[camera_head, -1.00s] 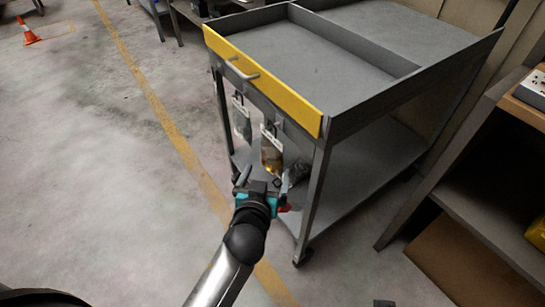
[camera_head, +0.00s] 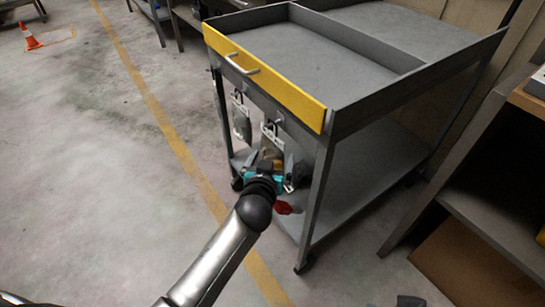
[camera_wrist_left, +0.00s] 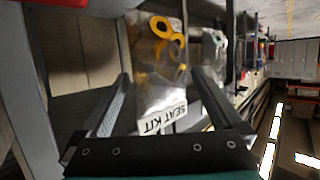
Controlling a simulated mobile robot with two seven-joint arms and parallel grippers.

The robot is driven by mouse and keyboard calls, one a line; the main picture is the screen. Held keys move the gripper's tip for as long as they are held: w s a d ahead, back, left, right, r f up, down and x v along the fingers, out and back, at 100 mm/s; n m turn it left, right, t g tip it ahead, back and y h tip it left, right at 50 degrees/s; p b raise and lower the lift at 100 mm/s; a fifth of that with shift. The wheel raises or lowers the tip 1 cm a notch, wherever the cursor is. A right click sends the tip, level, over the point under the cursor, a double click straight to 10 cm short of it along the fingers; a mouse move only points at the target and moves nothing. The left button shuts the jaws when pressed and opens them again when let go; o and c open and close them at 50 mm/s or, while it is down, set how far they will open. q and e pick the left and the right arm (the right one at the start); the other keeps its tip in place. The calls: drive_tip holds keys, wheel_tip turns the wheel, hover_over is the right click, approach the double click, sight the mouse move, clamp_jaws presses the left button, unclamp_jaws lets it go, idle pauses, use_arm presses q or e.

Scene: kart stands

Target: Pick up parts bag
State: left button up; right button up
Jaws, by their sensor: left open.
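A clear parts bag (camera_head: 272,143) hangs from a hook on the cart's front, below the yellow edge. In the left wrist view the bag (camera_wrist_left: 160,92) holds yellow ring-shaped parts and bears a "SEAT KIT" label. My left gripper (camera_head: 270,164) is at the bag's lower part, partly hiding it. In the wrist view the open fingers of my left gripper (camera_wrist_left: 161,82) stand on either side of the bag; contact cannot be told. A second clear bag (camera_head: 241,122) hangs to the left and shows behind in the wrist view (camera_wrist_left: 214,52). My right gripper does not show.
The grey cart (camera_head: 330,42) has a yellow front panel (camera_head: 265,77) with a handle. A red item (camera_head: 284,208) lies near the lower shelf's front edge. Shelving (camera_head: 490,215) stands close on the right.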

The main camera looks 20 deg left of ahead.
use_arm(q)
drive_tip(key=shift+w+f, duration=0.1)
drive_tip(key=shift+w, duration=0.15)
clamp_jaws()
idle(0.8)
